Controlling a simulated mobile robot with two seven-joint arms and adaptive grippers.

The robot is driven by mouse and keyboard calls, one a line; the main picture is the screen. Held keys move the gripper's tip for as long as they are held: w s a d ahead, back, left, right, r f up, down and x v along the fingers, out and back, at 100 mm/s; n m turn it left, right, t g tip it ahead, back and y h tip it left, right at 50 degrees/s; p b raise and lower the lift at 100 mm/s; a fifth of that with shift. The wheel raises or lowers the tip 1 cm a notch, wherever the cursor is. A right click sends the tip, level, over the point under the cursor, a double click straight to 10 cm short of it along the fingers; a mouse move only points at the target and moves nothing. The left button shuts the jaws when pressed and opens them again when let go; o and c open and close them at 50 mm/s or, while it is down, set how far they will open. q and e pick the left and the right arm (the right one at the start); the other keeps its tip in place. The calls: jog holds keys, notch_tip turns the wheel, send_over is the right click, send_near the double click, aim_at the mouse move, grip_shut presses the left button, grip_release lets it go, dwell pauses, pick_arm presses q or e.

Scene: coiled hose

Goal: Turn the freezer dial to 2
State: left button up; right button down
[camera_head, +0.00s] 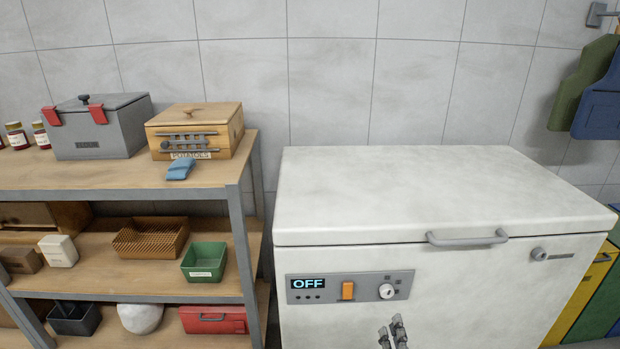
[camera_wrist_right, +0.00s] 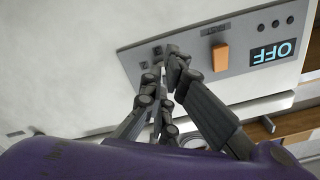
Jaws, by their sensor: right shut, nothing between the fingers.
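The white chest freezer (camera_head: 430,210) has a grey control panel (camera_head: 310,297) on its front. The panel carries a small round white dial (camera_head: 387,291) with tiny marks around it, too small to read. My right gripper (camera_head: 392,325) is below the dial in the head view, fingers pointing up, apart from the dial in the picture. In the wrist view my right gripper (camera_wrist_right: 172,60) is shut and empty, its fingertips in front of the panel and hiding the dial. My left gripper is out of view.
An orange switch (camera_head: 348,290) sits left of the dial, beside a display (camera_head: 308,284) reading OFF. The freezer lid is closed, with a handle (camera_head: 467,238) above the panel. A loaded wooden shelf (camera_head: 210,177) stands to the left.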

aim_at(377, 291)
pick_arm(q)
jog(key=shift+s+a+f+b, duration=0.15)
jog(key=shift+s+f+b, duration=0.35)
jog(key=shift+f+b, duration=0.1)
pick_arm(e)
jog(key=w, duration=0.6)
jog(key=shift+w+r, duration=0.2)
jog(key=shift+r, duration=0.05)
